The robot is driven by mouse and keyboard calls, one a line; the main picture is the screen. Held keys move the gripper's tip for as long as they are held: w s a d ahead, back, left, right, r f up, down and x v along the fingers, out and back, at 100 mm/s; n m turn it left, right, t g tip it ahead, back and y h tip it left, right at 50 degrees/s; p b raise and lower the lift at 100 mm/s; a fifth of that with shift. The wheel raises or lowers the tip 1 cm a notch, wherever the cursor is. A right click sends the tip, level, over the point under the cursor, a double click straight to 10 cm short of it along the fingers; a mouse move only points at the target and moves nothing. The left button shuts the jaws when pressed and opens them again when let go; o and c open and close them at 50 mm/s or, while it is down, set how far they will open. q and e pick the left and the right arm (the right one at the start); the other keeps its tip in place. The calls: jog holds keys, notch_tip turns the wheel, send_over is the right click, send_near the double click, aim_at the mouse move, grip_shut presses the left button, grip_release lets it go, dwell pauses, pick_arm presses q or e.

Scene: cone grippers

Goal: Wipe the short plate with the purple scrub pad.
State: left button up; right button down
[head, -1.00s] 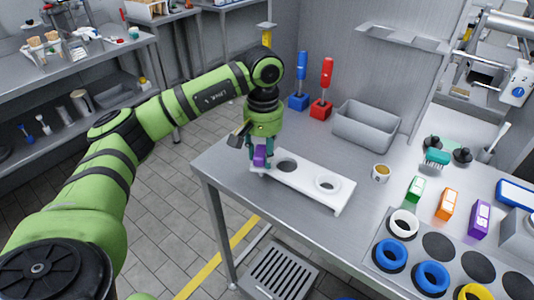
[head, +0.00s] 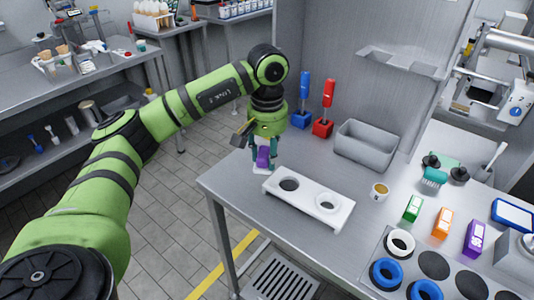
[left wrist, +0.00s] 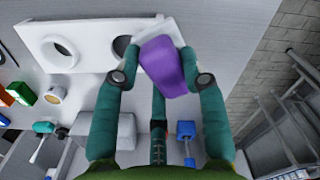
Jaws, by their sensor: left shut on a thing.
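The short plate is a white raised board (head: 306,204) with two round holes, lying on the table in the head view. One hole is empty and the other has a white ring at it. My left gripper (head: 263,157) is shut on the purple scrub pad (head: 263,158), just behind the plate's left end. In the left wrist view the purple pad (left wrist: 165,65) sits between the fingers, with a white slab at its far side that seems part of it. This slab overlaps the plate's end (left wrist: 90,28) in view; contact is unclear. My right gripper is not in view.
A grey bin (head: 365,145), a blue tool (head: 303,95) and a red tool (head: 326,100) on stands are behind the plate. A cup (head: 379,191) and coloured blocks stand to the right. A grey holed board (head: 408,270) with rings is at front right.

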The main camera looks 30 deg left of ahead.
pick_arm(q)
jog(key=shift+r+p, duration=1.15)
jog(key=shift+r, duration=0.4)
jog(key=shift+d+f, duration=0.1)
jog(key=shift+f, duration=0.05)
